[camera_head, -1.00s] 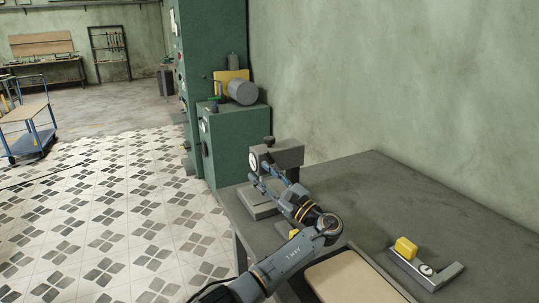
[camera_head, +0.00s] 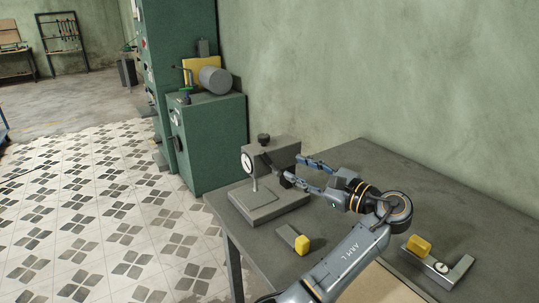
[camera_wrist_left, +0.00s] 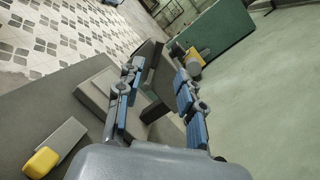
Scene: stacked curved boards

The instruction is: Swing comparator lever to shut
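The grey comparator (camera_head: 285,148) stands on its flat base (camera_head: 262,203) near the table's far left corner. It has a round white dial (camera_head: 247,162) and a black knob on top. A dark lever (camera_head: 275,167) slants down to the right from its head towards my left gripper (camera_head: 291,170). That gripper reaches in from the right with its fingers spread. In the left wrist view the fingers (camera_wrist_left: 154,61) are apart, with dark comparator parts beyond and between them. I cannot tell whether a finger touches the lever. My right gripper is not in view.
A grey block with a yellow end (camera_head: 292,238) lies in front of the comparator. A yellow-topped gauge piece (camera_head: 440,262) lies at the right, near a tan-topped tray (camera_head: 375,285). A green cabinet (camera_head: 212,140) stands behind the table. The table's back right is clear.

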